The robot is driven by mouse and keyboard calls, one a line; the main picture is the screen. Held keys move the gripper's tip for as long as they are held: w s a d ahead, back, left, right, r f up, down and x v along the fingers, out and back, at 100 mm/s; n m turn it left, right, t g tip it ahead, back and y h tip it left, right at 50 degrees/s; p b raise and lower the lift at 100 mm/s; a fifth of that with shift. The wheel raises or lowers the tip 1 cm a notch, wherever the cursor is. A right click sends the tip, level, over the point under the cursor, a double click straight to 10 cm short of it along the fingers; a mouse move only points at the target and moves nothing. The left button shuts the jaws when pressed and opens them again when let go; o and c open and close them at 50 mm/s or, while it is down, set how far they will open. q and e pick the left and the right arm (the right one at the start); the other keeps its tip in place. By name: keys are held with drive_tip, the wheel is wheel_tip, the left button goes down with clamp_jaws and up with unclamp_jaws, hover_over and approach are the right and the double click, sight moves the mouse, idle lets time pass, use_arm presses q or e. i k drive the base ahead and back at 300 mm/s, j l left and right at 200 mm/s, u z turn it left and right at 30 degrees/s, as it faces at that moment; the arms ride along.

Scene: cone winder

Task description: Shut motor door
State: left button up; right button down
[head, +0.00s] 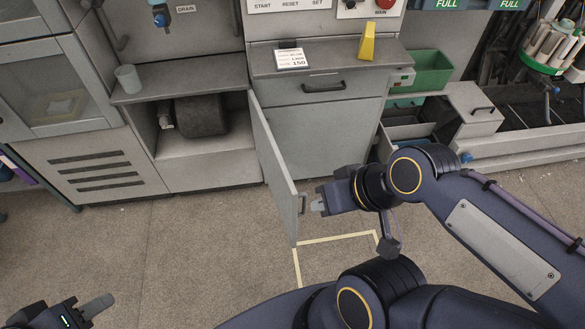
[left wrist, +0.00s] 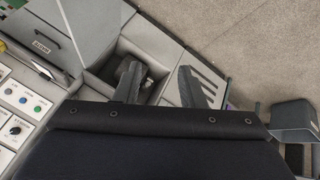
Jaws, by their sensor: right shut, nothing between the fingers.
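The motor door (head: 273,165) is a grey panel, swung open and standing out from the cabinet front over the floor. A small handle (head: 303,203) sits near its free edge. Left of the door, the open compartment shows a dark cylindrical motor (head: 200,115). My right gripper (head: 317,206) is shut and empty, just right of the door's handle; I cannot tell if it touches. My left gripper (head: 97,307) is low at the bottom left, far from the door. In the left wrist view its two fingers (left wrist: 158,85) are apart with nothing between them.
A grey cup (head: 128,79) stands on the ledge above the compartment. A yellow wedge-shaped object (head: 367,41) and a label card (head: 291,59) are on the right-hand counter. Yellow tape (head: 337,239) marks the floor by the door. The floor left of the door is clear.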

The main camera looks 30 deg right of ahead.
sight(285, 195)
drive_tip(key=l+u, duration=0.3)
drive_tip(key=l, duration=1.2)
drive_tip(key=k+l, duration=0.1)
drive_tip(key=l, duration=0.4)
drive_tip(key=i+u, duration=0.05)
